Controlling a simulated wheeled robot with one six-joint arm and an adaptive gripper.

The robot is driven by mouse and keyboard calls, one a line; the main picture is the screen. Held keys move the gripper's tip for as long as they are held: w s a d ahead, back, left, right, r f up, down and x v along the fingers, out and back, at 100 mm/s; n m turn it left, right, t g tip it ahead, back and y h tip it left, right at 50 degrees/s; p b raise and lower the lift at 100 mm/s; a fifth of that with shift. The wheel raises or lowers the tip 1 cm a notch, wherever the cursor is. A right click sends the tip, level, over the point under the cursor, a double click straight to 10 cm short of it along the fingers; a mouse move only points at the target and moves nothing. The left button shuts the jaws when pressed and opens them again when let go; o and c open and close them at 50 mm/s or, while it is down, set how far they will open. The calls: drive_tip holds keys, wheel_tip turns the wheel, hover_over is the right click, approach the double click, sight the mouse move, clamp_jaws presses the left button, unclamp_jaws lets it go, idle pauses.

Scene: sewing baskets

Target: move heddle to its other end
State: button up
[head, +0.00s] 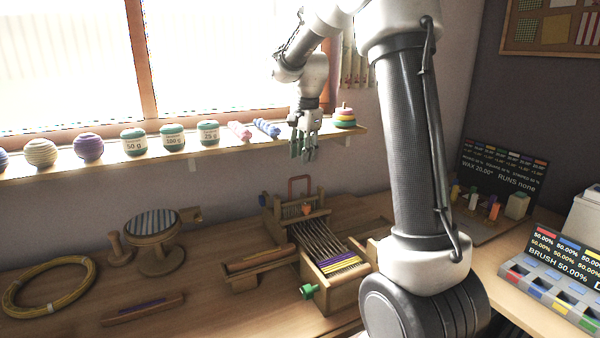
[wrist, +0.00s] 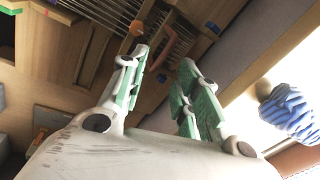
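A small wooden loom (head: 335,283) stands on the table, with grey warp threads and a purple and yellow woven band near its front. A wooden crosspiece with an orange knob (head: 306,210), seemingly the heddle, sits at the loom's back end beside an upright red loop handle (head: 300,186). The orange knob (wrist: 137,28) and the red handle (wrist: 176,48) also show beyond my fingers in the wrist view. My gripper (head: 304,150) hangs above and behind the loom, close to the shelf. Its green-padded fingers (wrist: 163,72) are apart with nothing between them.
The window shelf (head: 215,145) holds yarn balls, labelled jars, pink and blue skeins and a stacked ring toy. A yellow hoop (head: 50,287), a round stool-like stand (head: 152,225) and wooden pieces lie left of the loom. Display panels (head: 500,175) stand at the right.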

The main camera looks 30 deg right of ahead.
sight(300, 177)
drive_tip(key=f+m, duration=0.1)
drive_tip(key=f, duration=0.1)
drive_tip(key=w+f+m, duration=0.1)
drive_tip(key=f, duration=0.1)
drive_tip(key=w+f+m, duration=0.1)
drive_tip(key=f, duration=0.2)
idle(0.3)
clamp_jaws()
